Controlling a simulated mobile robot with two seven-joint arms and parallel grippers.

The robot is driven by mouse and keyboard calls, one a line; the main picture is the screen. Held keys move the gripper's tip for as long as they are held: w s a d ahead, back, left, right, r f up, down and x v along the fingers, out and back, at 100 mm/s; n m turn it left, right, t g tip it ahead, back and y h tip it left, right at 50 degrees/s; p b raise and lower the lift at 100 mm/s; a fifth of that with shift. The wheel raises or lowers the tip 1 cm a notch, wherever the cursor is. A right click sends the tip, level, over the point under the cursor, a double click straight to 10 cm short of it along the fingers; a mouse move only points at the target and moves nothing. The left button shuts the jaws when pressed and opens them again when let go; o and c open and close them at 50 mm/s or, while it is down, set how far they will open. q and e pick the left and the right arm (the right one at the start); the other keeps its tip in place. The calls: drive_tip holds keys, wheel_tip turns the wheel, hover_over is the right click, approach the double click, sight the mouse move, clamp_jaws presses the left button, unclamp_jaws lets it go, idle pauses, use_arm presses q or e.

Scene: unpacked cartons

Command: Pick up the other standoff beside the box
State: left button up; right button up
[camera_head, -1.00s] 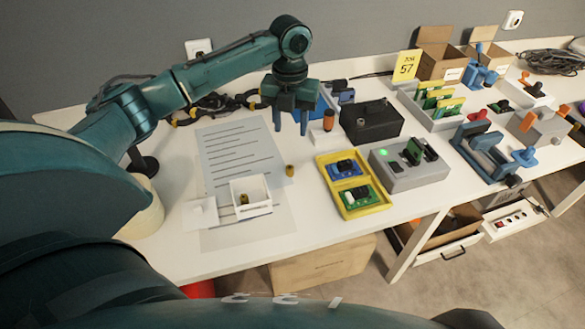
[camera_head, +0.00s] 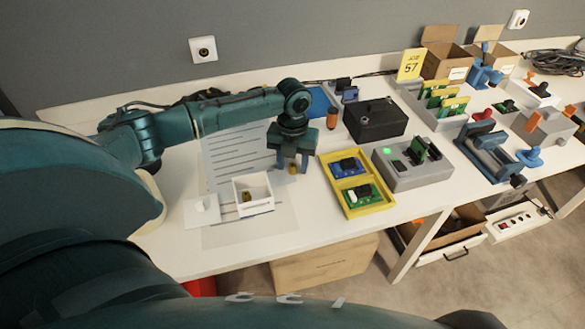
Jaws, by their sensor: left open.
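A small brass standoff (camera_head: 293,168) stands on the table just right of the white box. My left gripper (camera_head: 292,168) is directly over it, fingers pointing down, one on each side of the standoff; the jaws are open. I cannot tell whether a finger touches it. The open white box (camera_head: 268,205) sits on the paper sheet and holds another brass standoff (camera_head: 245,197). A white lid-like piece (camera_head: 203,211) lies left of the box. My right gripper does not show.
A yellow tray (camera_head: 383,206) with a blue and a green board stands close right of the gripper. A grey fixture (camera_head: 432,176) and a black box (camera_head: 368,122) are further right and behind. The printed sheet (camera_head: 238,153) lies behind the white box.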

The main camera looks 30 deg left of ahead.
use_arm(q)
clamp_jaws()
idle(0.4)
drive_tip(key=shift+r, duration=0.15)
